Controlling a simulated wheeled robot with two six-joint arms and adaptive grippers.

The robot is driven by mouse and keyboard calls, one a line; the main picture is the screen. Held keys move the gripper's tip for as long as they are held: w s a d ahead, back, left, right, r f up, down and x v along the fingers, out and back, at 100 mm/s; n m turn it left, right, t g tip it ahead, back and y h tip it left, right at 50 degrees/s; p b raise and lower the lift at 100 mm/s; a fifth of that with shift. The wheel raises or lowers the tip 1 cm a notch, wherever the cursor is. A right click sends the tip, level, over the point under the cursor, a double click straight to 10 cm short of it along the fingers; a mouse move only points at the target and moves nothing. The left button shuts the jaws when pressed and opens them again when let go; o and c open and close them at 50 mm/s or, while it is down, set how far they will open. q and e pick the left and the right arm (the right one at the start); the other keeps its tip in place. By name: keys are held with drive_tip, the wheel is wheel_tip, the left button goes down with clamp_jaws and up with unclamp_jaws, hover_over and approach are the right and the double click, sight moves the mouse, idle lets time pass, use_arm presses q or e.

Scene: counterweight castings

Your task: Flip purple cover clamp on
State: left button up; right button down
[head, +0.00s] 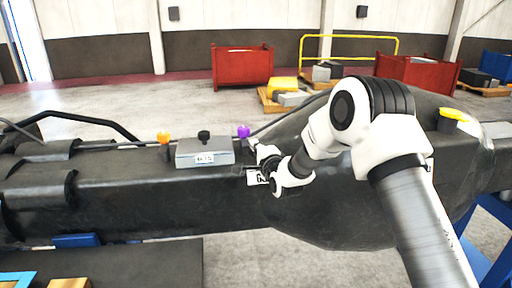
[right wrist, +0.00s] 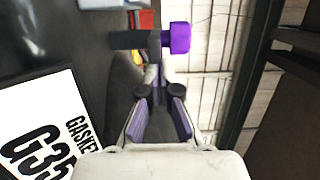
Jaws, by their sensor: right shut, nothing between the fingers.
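The purple cover clamp (head: 243,131) shows as a purple knob at the far edge of the dark casting (head: 130,200), just right of a grey box. In the right wrist view its purple knob (right wrist: 180,38) sits at the end of a dark lever (right wrist: 130,40), beyond my fingertips. My right gripper (head: 256,150) is beside the clamp, on its near right side; it also shows in the right wrist view (right wrist: 160,92). It is shut with nothing in it. I cannot tell whether the fingers touch the lever. My left gripper is not in view.
A grey box (head: 205,153) with a black knob (head: 204,136) sits on the casting, with an orange knob (head: 163,137) to its left. A white label (right wrist: 40,130) lies close to my right gripper. Red bins (head: 242,66) and pallets stand behind on open floor.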

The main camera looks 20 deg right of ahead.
sight(244, 148)
drive_tip(key=shift+a+f+m+h+b, duration=0.1)
drive_tip(key=shift+a+m+h+b, duration=0.35)
drive_tip(key=shift+h, duration=0.35)
drive_tip(key=m+h+b, duration=0.1)
drive_tip(key=a+m+h+b, duration=0.1)
drive_tip(key=shift+f+g+h, duration=0.15)
drive_tip(key=shift+g+h, duration=0.25)
drive_tip(key=a+b, duration=0.1)
drive_tip(key=b, duration=0.2)
drive_tip(key=shift+w+a, duration=0.2)
drive_tip(key=shift+a, duration=0.15)
drive_tip(key=shift+w+a+b, duration=0.35)
drive_tip(key=shift+a+b, duration=0.3)
drive_tip(key=shift+b, duration=0.25)
drive_tip(key=shift+r, duration=0.2)
